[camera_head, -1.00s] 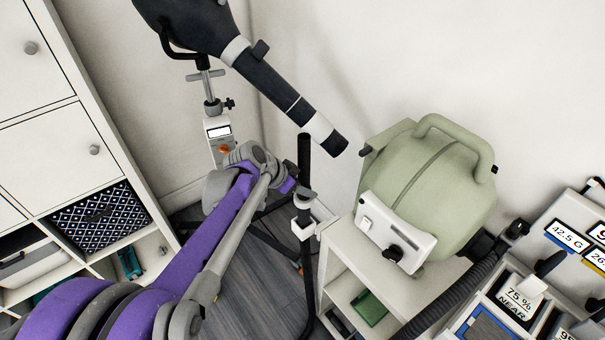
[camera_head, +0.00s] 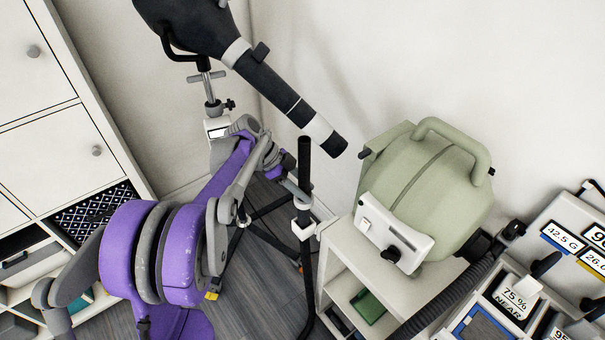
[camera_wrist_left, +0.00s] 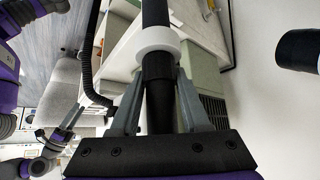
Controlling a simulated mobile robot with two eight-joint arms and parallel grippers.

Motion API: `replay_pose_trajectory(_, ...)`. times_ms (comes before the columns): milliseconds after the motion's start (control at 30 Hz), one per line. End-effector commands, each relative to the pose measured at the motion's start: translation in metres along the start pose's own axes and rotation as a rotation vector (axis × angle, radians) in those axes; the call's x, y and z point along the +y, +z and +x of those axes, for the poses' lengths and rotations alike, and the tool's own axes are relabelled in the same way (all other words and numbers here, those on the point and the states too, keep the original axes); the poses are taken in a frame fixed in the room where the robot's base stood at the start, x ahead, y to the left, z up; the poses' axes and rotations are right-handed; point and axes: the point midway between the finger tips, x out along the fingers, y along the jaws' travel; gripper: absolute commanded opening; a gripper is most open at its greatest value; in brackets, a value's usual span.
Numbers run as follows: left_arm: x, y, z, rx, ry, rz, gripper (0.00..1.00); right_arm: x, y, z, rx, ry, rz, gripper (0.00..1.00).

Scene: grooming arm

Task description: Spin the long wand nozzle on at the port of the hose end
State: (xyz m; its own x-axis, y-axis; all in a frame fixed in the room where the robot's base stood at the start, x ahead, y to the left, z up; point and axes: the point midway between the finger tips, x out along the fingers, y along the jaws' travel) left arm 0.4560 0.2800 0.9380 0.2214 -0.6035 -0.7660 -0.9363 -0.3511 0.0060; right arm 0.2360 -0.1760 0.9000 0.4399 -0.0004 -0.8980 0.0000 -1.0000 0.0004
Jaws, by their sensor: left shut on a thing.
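The hose end (camera_head: 278,95) is a thick black tube with white collars, at the upper middle of the head view. It slants down to the right to its open-looking black tip. The tip also shows at the right of the left wrist view (camera_wrist_left: 298,50). The long wand nozzle (camera_head: 304,160) is a thin black tube with a white collar, standing about upright below and left of that tip, apart from it. My left gripper (camera_head: 299,191) is shut around it above the collar; both fingers (camera_wrist_left: 158,100) flank the tube. My right gripper is not clearly identifiable.
A green canister machine (camera_head: 440,185) stands on a white shelf unit (camera_head: 340,270) at the right, with a ribbed hose (camera_head: 450,295). A stand (camera_head: 208,85) supports the hose end. White cabinets (camera_head: 45,130) line the left. A label rack (camera_head: 565,245) is at lower right.

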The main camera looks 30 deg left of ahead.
Motion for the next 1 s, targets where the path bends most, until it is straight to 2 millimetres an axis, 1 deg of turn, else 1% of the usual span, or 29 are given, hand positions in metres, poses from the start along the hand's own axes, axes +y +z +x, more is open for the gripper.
replay_pose_trajectory(100,0.000,0.001,0.000,-0.002,0.029,0.038,0.00,0.000,-0.001,-0.001,0.001,0.000,0.000,0.81)
replay_pose_trajectory(367,-0.001,0.001,0.001,-0.002,0.042,0.052,0.00,0.000,-0.001,-0.002,0.001,0.000,0.000,0.81)
replay_pose_trajectory(600,-0.001,-0.001,0.000,-0.002,0.239,0.285,0.00,0.000,-0.009,-0.011,0.007,0.000,0.000,0.81)
replay_pose_trajectory(700,0.000,0.000,0.001,-0.002,0.279,0.335,0.00,0.000,-0.010,-0.012,0.007,0.000,0.000,0.81)
replay_pose_trajectory(1000,0.000,0.001,0.001,-0.002,0.290,0.346,0.00,0.000,-0.010,-0.012,0.007,0.000,0.000,0.81)
